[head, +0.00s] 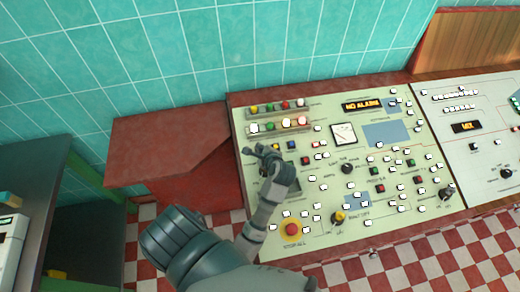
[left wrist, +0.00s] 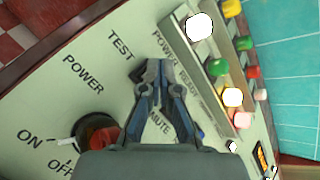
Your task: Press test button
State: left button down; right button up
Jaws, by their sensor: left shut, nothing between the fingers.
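The pale green control panel (head: 330,190) fills the middle of the head view. My left gripper (head: 250,151) is shut and empty over its upper left part. In the left wrist view, the gripper's closed fingertips (left wrist: 152,68) are just beside the printed TEST label (left wrist: 120,45). The button belonging to that label cannot be seen; the fingers cover the panel there. I cannot tell whether the tips touch it. A MUTE label (left wrist: 159,124) shows between the fingers. My right gripper is not in view.
A lamp strip (left wrist: 215,75) with coloured lights runs right of the fingers in the wrist view. A dark knob with red (left wrist: 97,132) sits near the POWER label. In the head view, a red mushroom button (head: 291,229) is at the panel's lower left. A NO ALARM display (head: 362,105) is lit.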

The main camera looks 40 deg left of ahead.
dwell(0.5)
pick_arm(q)
jog(key=shift+s+d+r+p, duration=0.1)
jog(key=shift+r+p, duration=0.25)
jog(key=shift+r, duration=0.35)
jog(key=shift+r, duration=0.1)
jog(key=r+p, duration=0.2)
jog(key=r, duration=0.1)
jog(key=r+p, duration=0.1)
jog(key=shift+s+d+r, duration=0.3)
jog(key=shift+d+r, duration=0.05)
jog(key=shift+d, duration=0.05)
dwell(0.5)
